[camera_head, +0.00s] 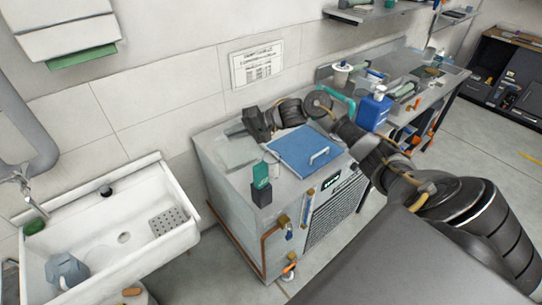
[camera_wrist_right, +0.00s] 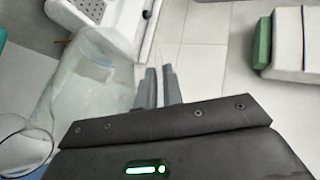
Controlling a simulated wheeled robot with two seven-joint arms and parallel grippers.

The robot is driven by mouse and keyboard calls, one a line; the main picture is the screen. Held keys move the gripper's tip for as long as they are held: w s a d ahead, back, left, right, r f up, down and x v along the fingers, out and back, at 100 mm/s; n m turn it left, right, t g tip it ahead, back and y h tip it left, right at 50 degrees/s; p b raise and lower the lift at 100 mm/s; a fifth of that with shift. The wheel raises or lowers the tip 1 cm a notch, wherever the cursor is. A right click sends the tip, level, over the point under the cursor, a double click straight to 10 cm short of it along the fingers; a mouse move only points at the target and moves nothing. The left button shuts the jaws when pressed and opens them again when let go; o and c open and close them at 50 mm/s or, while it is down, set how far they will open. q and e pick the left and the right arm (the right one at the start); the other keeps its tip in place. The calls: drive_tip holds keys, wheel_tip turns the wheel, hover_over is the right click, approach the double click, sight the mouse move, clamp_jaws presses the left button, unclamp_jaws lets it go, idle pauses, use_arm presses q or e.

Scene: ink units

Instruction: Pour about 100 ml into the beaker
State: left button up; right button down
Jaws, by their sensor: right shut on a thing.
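My right gripper (camera_head: 236,130) is over the back left of the metal unit's top (camera_head: 222,180). In the wrist view its two fingers (camera_wrist_right: 160,88) are close together. A clear glass vessel (camera_wrist_right: 92,75) lies along the left of that view beside the fingers, with a round rim (camera_wrist_right: 22,168) at lower left. The fingers seem shut on this vessel, but the contact is hard to see. In the head view a pale see-through shape (camera_head: 238,153) under the gripper looks like it. I cannot tell whether it is the beaker or see any liquid level. My left gripper is not in view.
The unit has a blue lid (camera_head: 300,150) with a white handle, and a teal-topped dark item (camera_head: 261,190) at its front left. A white sink (camera_head: 180,245) stands at left. A blue bottle (camera_head: 373,112) stands on the right bench, behind my arm.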

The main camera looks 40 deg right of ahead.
drive_tip(key=shift+s+d+r+b, duration=0.1)
drive_tip(key=shift+d+r+b, duration=0.15)
drive_tip(key=shift+b, duration=0.25)
drive_tip(key=shift+d+r, duration=0.1)
drive_tip(key=shift+y, duration=0.3)
drive_tip(key=shift+s+d+r+m+t+y+p, duration=0.15)
drive_tip(key=shift+s+d+r+t+y+p, duration=0.1)
drive_tip(key=shift+d, duration=0.35)
drive_tip(key=shift+s+d+r+m+t+y+p, duration=0.15)
drive_tip(key=shift+d+r+y+p, duration=0.1)
drive_tip(key=shift+d, duration=0.3)
idle(1.0)
